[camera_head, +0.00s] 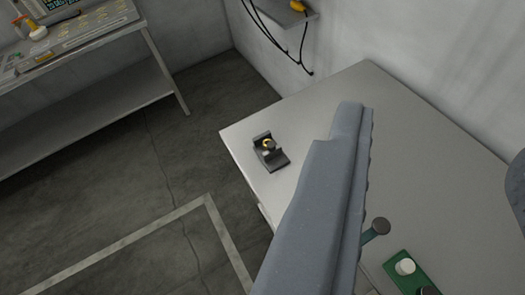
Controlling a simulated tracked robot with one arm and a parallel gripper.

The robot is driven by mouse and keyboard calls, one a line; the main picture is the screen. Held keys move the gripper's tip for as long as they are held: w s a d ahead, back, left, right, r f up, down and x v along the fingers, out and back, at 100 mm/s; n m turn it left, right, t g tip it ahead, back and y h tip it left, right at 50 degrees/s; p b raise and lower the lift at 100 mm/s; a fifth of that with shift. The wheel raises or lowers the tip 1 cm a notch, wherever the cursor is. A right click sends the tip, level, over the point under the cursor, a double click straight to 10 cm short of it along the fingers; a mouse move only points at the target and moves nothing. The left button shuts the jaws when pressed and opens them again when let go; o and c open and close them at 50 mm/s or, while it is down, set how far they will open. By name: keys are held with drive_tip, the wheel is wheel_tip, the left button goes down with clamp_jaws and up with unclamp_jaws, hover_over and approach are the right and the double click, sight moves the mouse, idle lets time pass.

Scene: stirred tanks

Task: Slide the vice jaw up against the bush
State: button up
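The small dark vice (272,158) sits on the grey table near its left edge. A yellow, brass-coloured ring, which looks like the bush (267,143), is at the vice, with a small pale part just below it. At this size I cannot tell whether the jaw touches the bush. A long blue-grey part with a notched right edge, which looks like my gripper (350,108), rises from the bottom. Its tip is to the right of the vice and apart from it in the picture. I see no object held, and its opening is unclear.
The table (430,140) is mostly bare around the vice. A dark rounded shape (516,185) is at the right edge. A bench (90,110) stands at upper left.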

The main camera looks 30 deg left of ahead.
drive_tip(key=w+a+f+g+y+p, duration=0.1)
drive_tip(key=w+a+f, duration=0.2)
drive_tip(key=w, duration=0.2)
drive_tip(key=w+a+f+g, duration=0.2)
drive_tip(key=w+a+f, duration=0.1)
drive_tip(key=w, duration=0.2)
drive_tip(key=n+g+h+p, duration=0.1)
drive_tip(key=g+p, duration=0.4)
drive_tip(key=g, duration=0.2)
hover_over(271, 145)
drive_tip(key=s, duration=0.6)
wheel_tip(271, 145, down, 31)
drive_tip(key=x, duration=0.8)
drive_tip(key=d+x, duration=0.1)
drive_tip(key=x, duration=0.4)
drive_tip(key=shift+w, duration=0.25)
clamp_jaws()
